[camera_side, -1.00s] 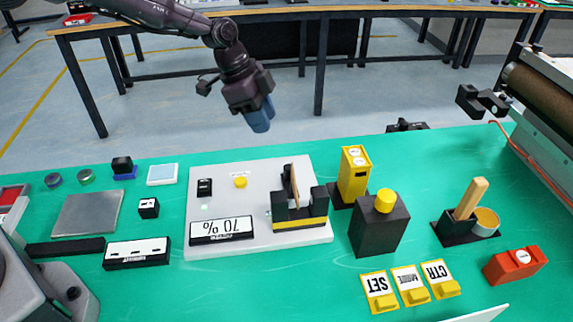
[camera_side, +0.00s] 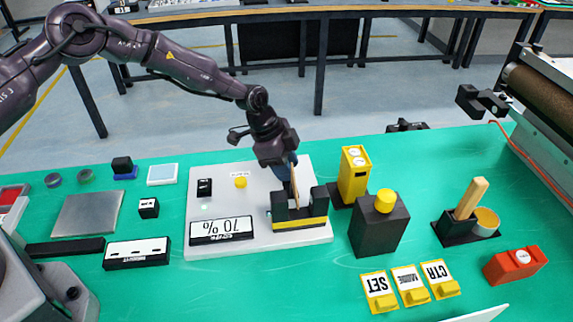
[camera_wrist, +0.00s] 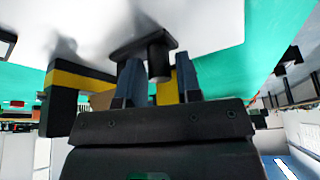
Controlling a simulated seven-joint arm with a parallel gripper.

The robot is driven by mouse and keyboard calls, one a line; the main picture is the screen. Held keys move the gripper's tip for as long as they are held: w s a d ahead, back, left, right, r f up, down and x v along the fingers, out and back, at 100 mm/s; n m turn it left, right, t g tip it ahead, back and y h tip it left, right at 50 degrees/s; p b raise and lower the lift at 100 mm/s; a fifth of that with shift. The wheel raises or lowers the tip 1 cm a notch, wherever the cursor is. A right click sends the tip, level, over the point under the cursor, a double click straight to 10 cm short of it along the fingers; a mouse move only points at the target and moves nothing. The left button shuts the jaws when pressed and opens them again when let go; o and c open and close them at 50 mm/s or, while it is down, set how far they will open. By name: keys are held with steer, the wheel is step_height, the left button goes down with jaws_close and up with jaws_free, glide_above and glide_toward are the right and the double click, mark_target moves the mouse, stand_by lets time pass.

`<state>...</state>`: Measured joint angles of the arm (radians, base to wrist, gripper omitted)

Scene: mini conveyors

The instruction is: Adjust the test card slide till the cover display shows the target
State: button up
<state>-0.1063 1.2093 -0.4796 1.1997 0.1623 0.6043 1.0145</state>
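The test card slide (camera_side: 299,224) is a black and yellow block on a white board, with a thin tan upright card (camera_side: 295,186) in it. The cover display (camera_side: 221,229) on the same board reads 70 %, upside down in this view. My gripper (camera_side: 288,178) is lowered at the slide, beside the card's upper part and partly hidden behind it. In the wrist view its two blue fingers (camera_wrist: 160,72) stand apart, with a black post (camera_wrist: 158,62) between them. I cannot tell whether either finger touches it. The target value cannot be made out.
A yellow meter (camera_side: 353,176) and a black block with a yellow knob (camera_side: 378,228) stand close to the right of the board (camera_side: 262,245). A yellow button (camera_side: 240,182) lies left of the slide.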

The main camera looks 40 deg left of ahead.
jaws_close()
steer(key=shift+w+a, duration=0.35)
steer(key=shift+w, duration=0.05)
jaws_free()
steer(key=shift+r, duration=0.1)
steer(key=v, duration=1.2)
steer(key=shift+a+r, duration=0.2)
steer(key=shift+r, duration=0.15)
steer(key=shift+s, duration=0.1)
